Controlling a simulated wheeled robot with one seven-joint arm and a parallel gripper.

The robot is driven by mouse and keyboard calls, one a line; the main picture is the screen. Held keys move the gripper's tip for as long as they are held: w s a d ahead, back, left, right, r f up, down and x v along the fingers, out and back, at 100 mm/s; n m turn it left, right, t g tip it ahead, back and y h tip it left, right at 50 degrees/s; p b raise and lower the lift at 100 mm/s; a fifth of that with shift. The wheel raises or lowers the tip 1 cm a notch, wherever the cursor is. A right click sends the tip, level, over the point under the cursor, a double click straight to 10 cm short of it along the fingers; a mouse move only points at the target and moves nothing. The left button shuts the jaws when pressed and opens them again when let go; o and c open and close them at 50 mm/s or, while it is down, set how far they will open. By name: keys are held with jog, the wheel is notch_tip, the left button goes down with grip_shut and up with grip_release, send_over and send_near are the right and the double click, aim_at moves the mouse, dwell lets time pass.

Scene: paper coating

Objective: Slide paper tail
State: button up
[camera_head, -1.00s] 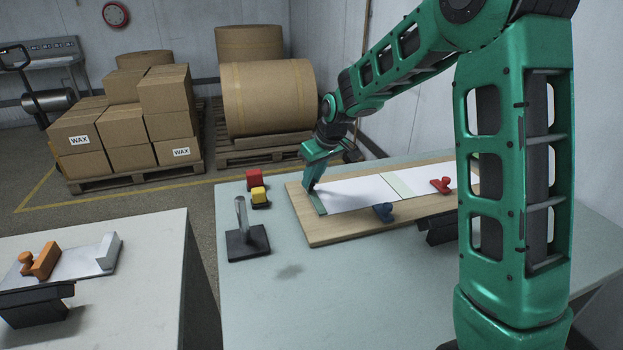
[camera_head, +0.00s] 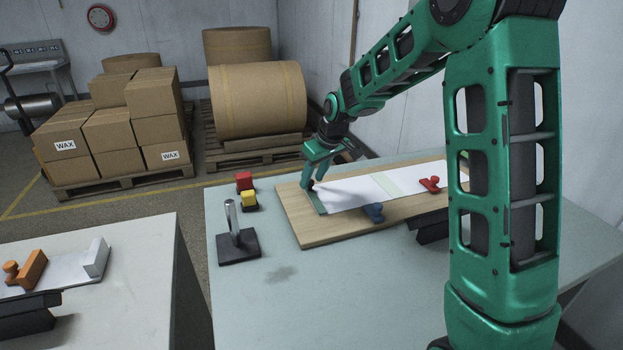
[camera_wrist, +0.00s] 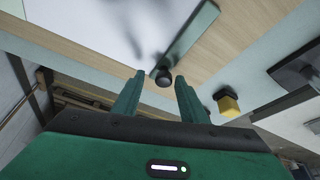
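The white paper (camera_head: 345,189) lies flat along the wooden board (camera_head: 292,212). My gripper (camera_head: 309,184) is just above this end of the board. In the wrist view my gripper (camera_wrist: 161,77) has its two green fingers apart, with the knob between the tips and a gap visible on each side. Contact with the knob cannot be told.
A red clamp (camera_head: 430,184) and a blue clamp (camera_head: 373,212) sit on the board's long edges. Left of the board are a red block (camera_head: 244,181), a yellow block (camera_head: 249,198) and a dark stand with a metal post (camera_head: 238,246). The table front is clear.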

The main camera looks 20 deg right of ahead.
jog(key=v, duration=1)
jog(key=shift+r, duration=0.3)
jog(key=shift+s+d, duration=0.15)
jog(key=shift+s, duration=0.05)
jog(key=s+d+f+m+g, duration=0.1)
jog(key=s+d+m, duration=0.2)
jog(key=s, duration=1)
jog(key=s+d+f+m+g+h, duration=0.1)
jog(key=s+d+m, duration=0.3)
jog(key=s, duration=1)
jog(key=s+d+f+m+g, duration=0.2)
jog(key=s+d, duration=0.3)
jog(key=s, duration=0.8)
jog(key=shift+s+f+m, duration=0.3)
jog(key=shift+f+m, duration=0.4)
jog(key=shift+m, duration=0.2)
jog(key=shift+w, duration=0.15)
jog(key=shift+w+f+h, duration=0.25)
jog(key=shift+w+h, duration=0.05)
jog(key=shift+w, duration=0.2)
